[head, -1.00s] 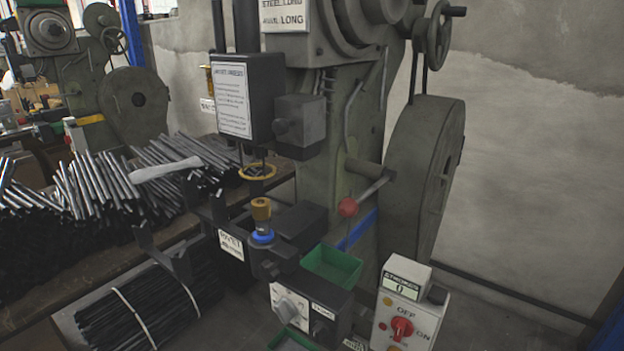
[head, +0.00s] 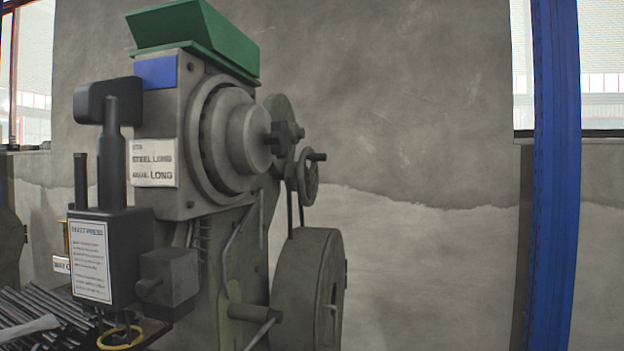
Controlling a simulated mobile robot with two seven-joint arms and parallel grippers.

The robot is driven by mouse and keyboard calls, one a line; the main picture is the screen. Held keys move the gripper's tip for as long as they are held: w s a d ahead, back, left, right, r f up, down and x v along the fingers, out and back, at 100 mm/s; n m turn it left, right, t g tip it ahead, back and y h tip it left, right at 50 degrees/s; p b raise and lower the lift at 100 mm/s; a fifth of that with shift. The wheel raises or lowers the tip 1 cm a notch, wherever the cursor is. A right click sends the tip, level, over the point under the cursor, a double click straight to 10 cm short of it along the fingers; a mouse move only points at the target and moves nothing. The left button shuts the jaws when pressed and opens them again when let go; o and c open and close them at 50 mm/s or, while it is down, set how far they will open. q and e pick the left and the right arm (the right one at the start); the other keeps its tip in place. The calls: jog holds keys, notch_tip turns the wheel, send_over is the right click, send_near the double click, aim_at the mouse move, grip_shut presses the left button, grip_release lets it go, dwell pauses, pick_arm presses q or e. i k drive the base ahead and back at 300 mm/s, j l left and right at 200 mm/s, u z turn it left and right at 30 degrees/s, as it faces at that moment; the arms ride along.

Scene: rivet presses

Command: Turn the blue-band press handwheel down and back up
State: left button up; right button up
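The rivet press with a blue band (head: 156,72) on its upper head stands left of centre in the head view. A small handwheel (head: 308,176) with a side knob sits at the right side of the press, above the large grey flywheel (head: 303,292). A white sign reading STEEL LONG (head: 153,163) is on the front of the press. Neither of my grippers is in view.
A green hopper (head: 195,38) tops the press. A black box with a printed notice (head: 90,262) is at its front left. Dark rods (head: 30,318) lie at lower left. A blue post (head: 556,180) stands at right, before a grey wall.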

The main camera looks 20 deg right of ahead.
aim_at(307, 178)
jog(key=i+l+u, duration=0.1)
jog(key=l, duration=0.3)
jog(key=i+l, duration=0.2)
jog(key=l, duration=0.2)
jog(key=i+l+u, duration=0.15)
jog(key=l, duration=0.3)
jog(key=i+l+u, duration=0.1)
jog(key=l, duration=0.3)
